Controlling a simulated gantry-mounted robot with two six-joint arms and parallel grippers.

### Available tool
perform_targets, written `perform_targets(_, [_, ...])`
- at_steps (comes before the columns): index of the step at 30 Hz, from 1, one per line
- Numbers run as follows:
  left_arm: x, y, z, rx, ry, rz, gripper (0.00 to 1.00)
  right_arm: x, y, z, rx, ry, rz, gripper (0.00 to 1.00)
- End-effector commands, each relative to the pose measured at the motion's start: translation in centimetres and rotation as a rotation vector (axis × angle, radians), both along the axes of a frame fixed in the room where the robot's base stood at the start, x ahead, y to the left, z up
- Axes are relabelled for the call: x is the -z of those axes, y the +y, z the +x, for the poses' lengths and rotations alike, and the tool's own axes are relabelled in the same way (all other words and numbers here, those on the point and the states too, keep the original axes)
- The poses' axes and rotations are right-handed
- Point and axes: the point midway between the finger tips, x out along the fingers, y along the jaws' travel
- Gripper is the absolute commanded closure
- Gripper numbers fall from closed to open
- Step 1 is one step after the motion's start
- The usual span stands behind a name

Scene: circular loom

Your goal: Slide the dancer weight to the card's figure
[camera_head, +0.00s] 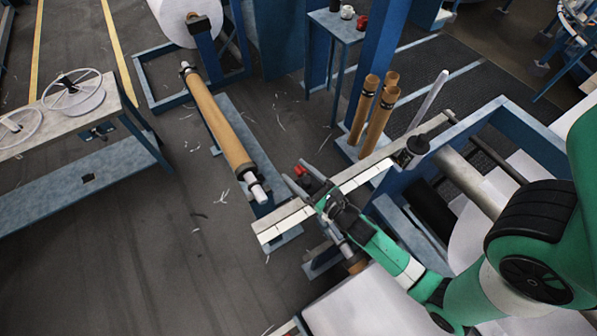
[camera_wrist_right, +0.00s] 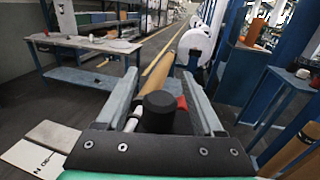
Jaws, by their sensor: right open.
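My right gripper (camera_head: 304,181) is open over the pale beam (camera_head: 350,180), which bears dark division lines. In the right wrist view its jaws (camera_wrist_right: 162,88) stand on either side of a black round knob with a red part (camera_wrist_right: 182,103), apparently the dancer weight (camera_wrist_right: 160,104). I cannot tell whether the jaws touch it. In the head view the red part (camera_head: 301,170) shows, the rest mostly hidden by the gripper. A white plate or card (camera_wrist_right: 35,158) at the lower left of the wrist view carries marks resembling an upside-down "90 N". My left gripper is out of view.
A brown roller (camera_head: 218,122) lies beyond the beam. Several brown tubes (camera_head: 379,115) stand behind it. A black fitting (camera_head: 410,152) sits at the beam's right part.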

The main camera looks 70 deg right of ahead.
Motion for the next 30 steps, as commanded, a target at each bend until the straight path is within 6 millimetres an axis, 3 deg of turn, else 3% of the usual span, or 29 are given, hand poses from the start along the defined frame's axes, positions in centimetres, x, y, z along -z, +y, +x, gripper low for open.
perform_targets(5, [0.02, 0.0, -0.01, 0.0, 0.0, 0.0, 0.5, 0.02, 0.01, -0.02, 0.0, 0.0, 0.0, 0.31])
perform_targets(15, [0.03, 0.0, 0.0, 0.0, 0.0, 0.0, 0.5, 0.0, 0.02, -0.04, 0.0, -0.001, 0.0, 0.92])
perform_targets(17, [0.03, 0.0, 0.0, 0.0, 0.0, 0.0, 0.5, 0.0, 0.02, -0.04, 0.0, -0.001, 0.0, 1.0])
perform_targets(30, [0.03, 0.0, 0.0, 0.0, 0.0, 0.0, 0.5, -0.02, 0.02, -0.04, 0.0, -0.001, 0.0, 1.0])
